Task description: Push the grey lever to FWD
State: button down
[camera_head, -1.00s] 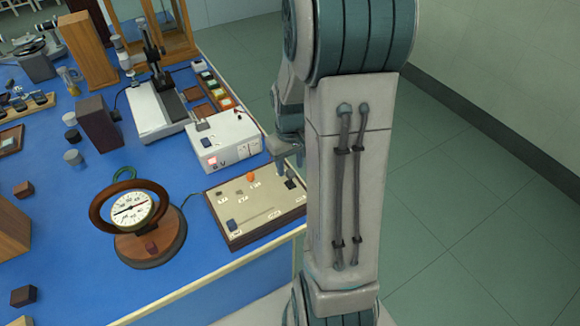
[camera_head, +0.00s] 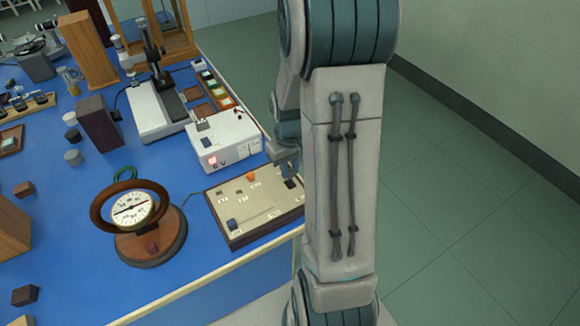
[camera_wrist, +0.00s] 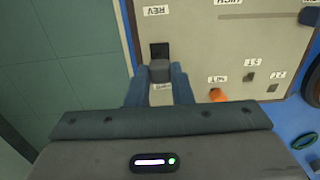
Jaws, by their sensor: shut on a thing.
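The grey lever (camera_wrist: 160,72) stands on the pale control panel (camera_wrist: 205,50) and shows between my fingertips in the wrist view. My gripper (camera_wrist: 159,82) is shut on it, with one blue finger on each side. A dark slot (camera_wrist: 159,50) is bare on the REV side of the lever, so the lever sits toward the end away from the REV label (camera_wrist: 156,11). A small label lies partly hidden below the lever, too obscured to read. In the head view my gripper (camera_head: 288,163) is over the right end of the panel (camera_head: 250,207), and the lever is hard to make out.
An orange knob (camera_wrist: 217,95) and small switches stand beside my gripper. A white power supply box (camera_head: 224,140) is just behind the panel. A round dial meter (camera_head: 132,210) stands to the left. The floor right of the bench is clear.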

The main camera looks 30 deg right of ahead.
jog(key=shift+w+g+p, duration=1.05)
jog(key=shift+g+p, duration=0.2)
jog(key=shift+g, duration=0.25)
jog(key=shift+w+f+g+p, duration=0.4)
jog(key=shift+w+g+p, duration=0.3)
jog(key=shift+g, duration=0.5)
jog(key=c, duration=1.3)
grip_release()
jog(key=shift+w+a, duration=0.1)
jog(key=shift+b+v, duration=1.1)
jog(key=shift+v, duration=5.75)
